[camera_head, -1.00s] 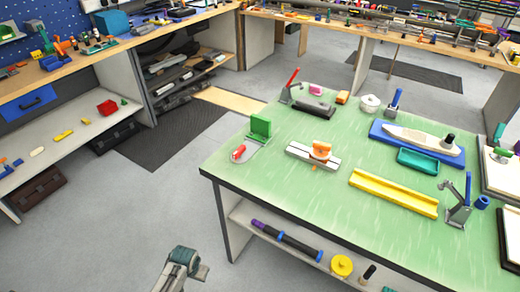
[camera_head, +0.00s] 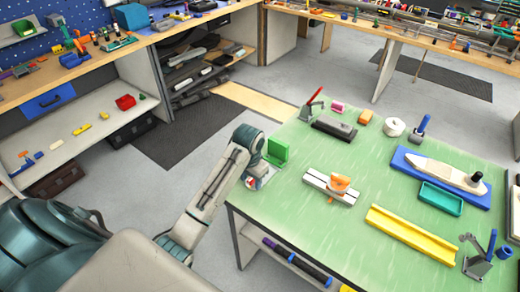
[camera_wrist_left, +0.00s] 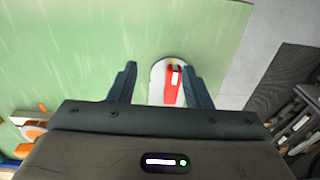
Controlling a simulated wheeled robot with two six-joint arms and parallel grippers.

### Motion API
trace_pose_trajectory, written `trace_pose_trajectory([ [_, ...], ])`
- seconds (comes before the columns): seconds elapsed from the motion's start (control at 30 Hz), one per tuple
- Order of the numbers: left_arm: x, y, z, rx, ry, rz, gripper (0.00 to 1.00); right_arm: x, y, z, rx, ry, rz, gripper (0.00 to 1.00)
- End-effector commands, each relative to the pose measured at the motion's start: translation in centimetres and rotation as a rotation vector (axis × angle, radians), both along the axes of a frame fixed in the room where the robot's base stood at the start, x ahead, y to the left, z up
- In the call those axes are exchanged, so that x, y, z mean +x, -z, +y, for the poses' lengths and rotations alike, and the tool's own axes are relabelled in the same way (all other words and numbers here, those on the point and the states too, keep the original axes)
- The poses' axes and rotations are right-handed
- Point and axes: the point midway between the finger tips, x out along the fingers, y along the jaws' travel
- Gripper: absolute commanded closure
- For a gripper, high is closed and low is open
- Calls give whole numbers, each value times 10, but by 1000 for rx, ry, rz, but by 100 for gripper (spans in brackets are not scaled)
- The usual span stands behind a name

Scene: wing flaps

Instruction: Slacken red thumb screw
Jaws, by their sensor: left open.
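The red thumb screw (camera_wrist_left: 171,92) shows in the left wrist view between the two fingers of my left gripper (camera_wrist_left: 160,85), nearer the right finger. It has a pale patch on top and sits on a light rounded plate (camera_wrist_left: 157,66). The fingers are apart and I see no contact with the screw. In the head view my left arm reaches to the table's near left corner, by the green upright block (camera_head: 278,152). There my wrist hides most of the screw and the fingers. My right gripper is not in view.
On the green table (camera_head: 310,234) stand an orange piece on a white rail (camera_head: 318,186), a yellow channel (camera_head: 405,232), a blue tray with a boat shape (camera_head: 416,166) and a teal tray (camera_head: 441,198). Bare table lies between the rail and the channel.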

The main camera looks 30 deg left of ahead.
Motion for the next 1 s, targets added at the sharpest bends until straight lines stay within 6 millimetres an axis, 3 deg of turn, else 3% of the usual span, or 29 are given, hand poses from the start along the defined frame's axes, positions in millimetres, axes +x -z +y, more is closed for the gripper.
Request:
trace_pose_trajectory([
  [0.03,15,-13,6,-4,-5,7,55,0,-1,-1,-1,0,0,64],
  [0.13,36,-32,14,-17,-10,29,55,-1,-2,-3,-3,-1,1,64],
  [0.37,56,-52,22,-35,-14,57,55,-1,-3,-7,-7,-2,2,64],
  [0.6,56,-23,21,-35,-14,60,55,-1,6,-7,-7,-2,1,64],
  [1.0,56,38,21,-35,-14,60,55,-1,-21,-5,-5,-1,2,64],
])
